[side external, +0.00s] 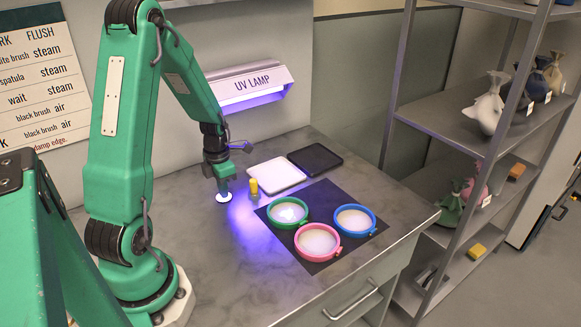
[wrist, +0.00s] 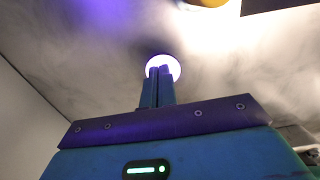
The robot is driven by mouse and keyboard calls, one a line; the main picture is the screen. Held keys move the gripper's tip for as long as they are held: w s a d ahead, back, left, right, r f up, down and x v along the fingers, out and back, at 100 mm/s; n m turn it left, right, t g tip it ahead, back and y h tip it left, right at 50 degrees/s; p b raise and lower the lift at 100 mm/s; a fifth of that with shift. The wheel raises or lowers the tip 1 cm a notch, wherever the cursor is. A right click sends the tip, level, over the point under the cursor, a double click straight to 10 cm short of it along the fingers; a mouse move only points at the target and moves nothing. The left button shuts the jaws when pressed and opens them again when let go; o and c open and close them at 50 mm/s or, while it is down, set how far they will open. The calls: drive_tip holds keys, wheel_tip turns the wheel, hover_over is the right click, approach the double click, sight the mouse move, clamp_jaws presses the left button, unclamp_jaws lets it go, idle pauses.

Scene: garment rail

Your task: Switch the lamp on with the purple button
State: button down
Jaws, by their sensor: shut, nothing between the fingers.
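The UV lamp (side external: 248,88) is mounted on the wall at the back, and its underside glows violet and lights the counter. A small round button (side external: 223,198) lies on the counter directly under my gripper (side external: 223,189); it looks white with a violet tint. In the wrist view the button (wrist: 172,65) shows as a bright disc with a violet tint, partly hidden behind the fingertips. My gripper (wrist: 158,72) is shut with nothing between its fingers and points down. Its tips are at the button; I cannot tell whether they touch or press it.
A small yellow item (side external: 253,187), a white tray (side external: 276,175) and a black tray (side external: 315,159) are right of the button. Green (side external: 275,220), pink (side external: 299,246) and blue (side external: 372,226) hoops lie on a dark mat (side external: 340,192). A metal shelf (side external: 440,115) stands at right.

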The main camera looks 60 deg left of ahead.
drive_tip(key=shift+s+d+f, duration=0.2)
drive_tip(key=shift+f, duration=0.1)
wheel_tip(320, 180, up, 15)
drive_tip(key=shift+w+a+f, duration=0.15)
drive_tip(key=shift+w+a, duration=0.05)
idle(0.3)
